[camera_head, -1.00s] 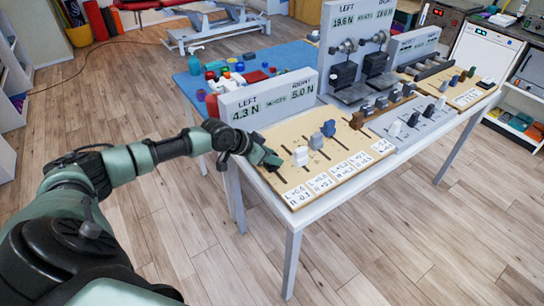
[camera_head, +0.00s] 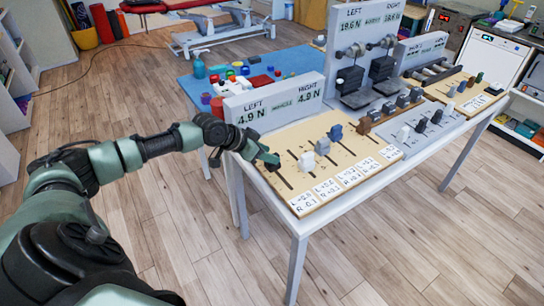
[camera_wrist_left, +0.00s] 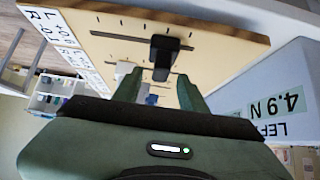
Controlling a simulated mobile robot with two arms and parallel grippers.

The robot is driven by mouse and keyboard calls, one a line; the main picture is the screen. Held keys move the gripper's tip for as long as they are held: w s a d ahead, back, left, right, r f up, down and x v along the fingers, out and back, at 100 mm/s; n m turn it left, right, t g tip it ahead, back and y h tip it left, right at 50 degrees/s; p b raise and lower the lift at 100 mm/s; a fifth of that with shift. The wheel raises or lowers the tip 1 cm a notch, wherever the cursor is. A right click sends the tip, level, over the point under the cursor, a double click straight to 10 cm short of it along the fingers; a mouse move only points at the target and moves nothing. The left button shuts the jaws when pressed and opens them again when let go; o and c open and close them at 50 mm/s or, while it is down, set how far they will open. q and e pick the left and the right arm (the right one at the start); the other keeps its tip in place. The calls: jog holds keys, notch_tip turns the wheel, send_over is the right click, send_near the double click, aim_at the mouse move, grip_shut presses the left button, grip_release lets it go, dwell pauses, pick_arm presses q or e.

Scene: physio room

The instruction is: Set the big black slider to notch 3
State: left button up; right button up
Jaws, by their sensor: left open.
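The big black slider (camera_wrist_left: 164,50) shows in the left wrist view, standing in a slot of the light wooden board (camera_wrist_left: 215,32). My left gripper (camera_wrist_left: 158,85) is open, its two green fingers apart, with the slider just ahead of and between the tips. In the head view my left gripper (camera_head: 267,160) is over the near left end of the board (camera_head: 300,187) and hides most of the black slider. The notch it stands at cannot be read. The display behind the board (camera_head: 277,102) reads left 4.9 N and right 4.9 N. My right gripper is not in view.
Right of the gripper stand a white slider (camera_head: 307,161), a pale slider (camera_head: 323,146) and a blue-grey slider (camera_head: 336,132). White label cards (camera_head: 326,189) line the front edge. A grey panel with more sliders (camera_head: 421,125) lies farther right. Floor in front is clear.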

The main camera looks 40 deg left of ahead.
pick_arm(q)
jog(key=shift+b+v, duration=0.3)
jog(key=shift+v, duration=2.2)
jog(key=shift+s, duration=0.15)
